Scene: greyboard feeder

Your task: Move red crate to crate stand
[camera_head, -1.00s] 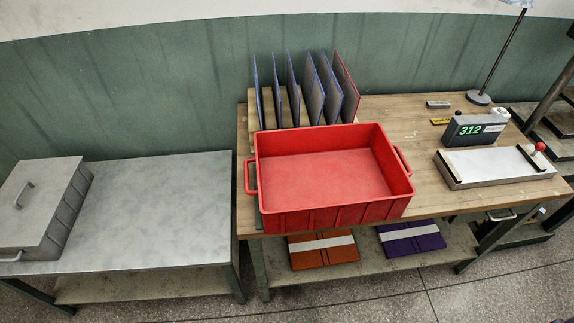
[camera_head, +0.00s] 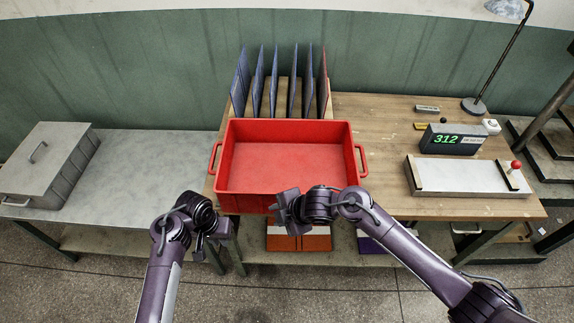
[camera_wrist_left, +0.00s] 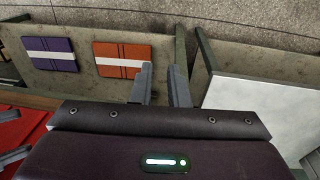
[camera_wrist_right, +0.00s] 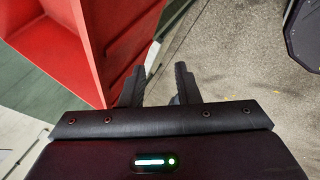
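The red crate (camera_head: 290,165) is empty and upright on the wooden workbench, with one handle at its left end and one at its right. My left gripper (camera_head: 212,246) is left of and below its front left corner, apart from it. My right gripper (camera_head: 284,207) is in front of the crate's front wall and hides part of it; I cannot tell whether they touch. In the wrist views, the left fingers (camera_wrist_left: 160,84) and right fingers (camera_wrist_right: 158,84) are apart and empty. The grey-topped table (camera_head: 150,160) on the left may be the crate stand; its right part is bare.
A grey lidded metal box (camera_head: 48,165) stands on the grey table's left part. Upright dark panels (camera_head: 275,80) stand in a rack behind the crate. A 312 display (camera_head: 452,140), a white-topped device (camera_head: 470,177) and a lamp (camera_head: 475,104) are right. Orange folders (camera_head: 300,238) lie on the lower shelf.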

